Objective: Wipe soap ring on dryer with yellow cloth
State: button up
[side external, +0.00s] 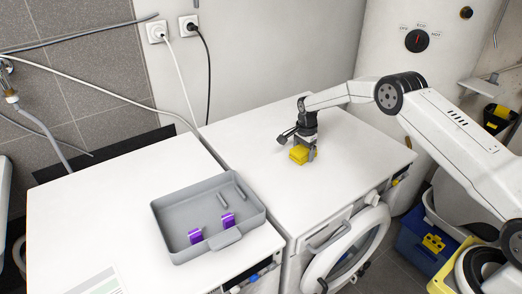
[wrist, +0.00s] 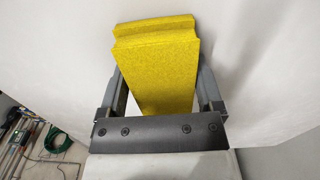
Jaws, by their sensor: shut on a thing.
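The yellow cloth (side external: 299,154) is a folded block in my gripper (side external: 304,152), over the white top of the dryer (side external: 350,150) in the side view. The wrist view shows the cloth (wrist: 155,65) between the two grey fingers of my gripper (wrist: 168,85), which is shut on it. The cloth is at or very near the dryer top; I cannot tell whether it touches. No soap ring can be made out on the dryer top in either view; part of the top is hidden by my arm and the cloth.
A grey tray (side external: 182,252) with purple-marked items (side external: 228,220) and small grey pieces stands on the left machine's white top (side external: 100,210). Sockets with cables (side external: 188,26) are on the wall behind. A white boiler (side external: 405,60) stands at the back right. The dryer top around my gripper is clear.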

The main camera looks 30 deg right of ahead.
aim_at(328, 175)
jog(key=shift+s+d, duration=0.15)
jog(key=shift+d, duration=0.1)
jog(key=shift+s, duration=5.65)
notch_tip(328, 175, up, 8)
jog(key=shift+w+a+r, duration=0.1)
